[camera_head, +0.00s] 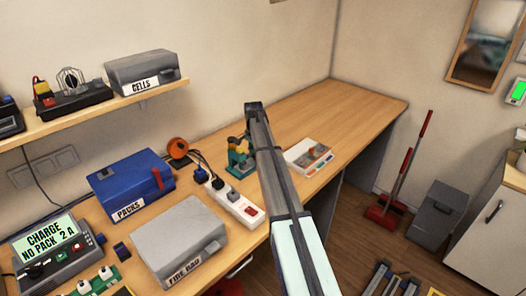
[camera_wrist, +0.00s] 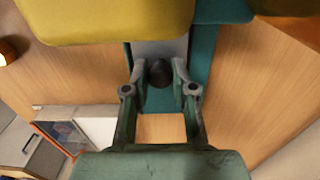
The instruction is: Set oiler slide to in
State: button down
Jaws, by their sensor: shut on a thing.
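The oiler (camera_head: 238,160), a small teal and yellow device, stands on the bench, partly covered by my arm. In the wrist view its teal base (camera_wrist: 205,55) and yellow upper part (camera_wrist: 95,20) fill the top of the picture. The oiler slide (camera_wrist: 160,72) shows as a dark round knob in front of a pale grey block. My gripper (camera_wrist: 159,72) is shut on the slide, with one finger on each side of the knob. The exact finger contact is hard to make out. In the head view my gripper's fingertips are hidden behind my arm.
A white tray (camera_head: 300,163) lies right of the oiler. A white power strip (camera_head: 238,204), blue packs box (camera_head: 130,187), grey box (camera_head: 178,243) and orange reel (camera_head: 178,149) are to the left. The far right bench top (camera_head: 350,105) is clear.

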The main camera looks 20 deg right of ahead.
aim_at(252, 162)
jog(key=shift+s+a+f, duration=0.1)
jog(key=shift+s+a, duration=0.1)
jog(key=shift+a, duration=0.25)
jog(key=shift+s+a, duration=0.2)
jog(key=shift+a, duration=0.25)
jog(key=c, duration=0.9)
grip_release()
jog(key=shift+a, duration=0.15)
jog(key=shift+c, duration=0.2)
jog(key=shift+r, duration=0.4)
notch_tip(252, 162, up, 11)
jog(key=shift+r, duration=0.15)
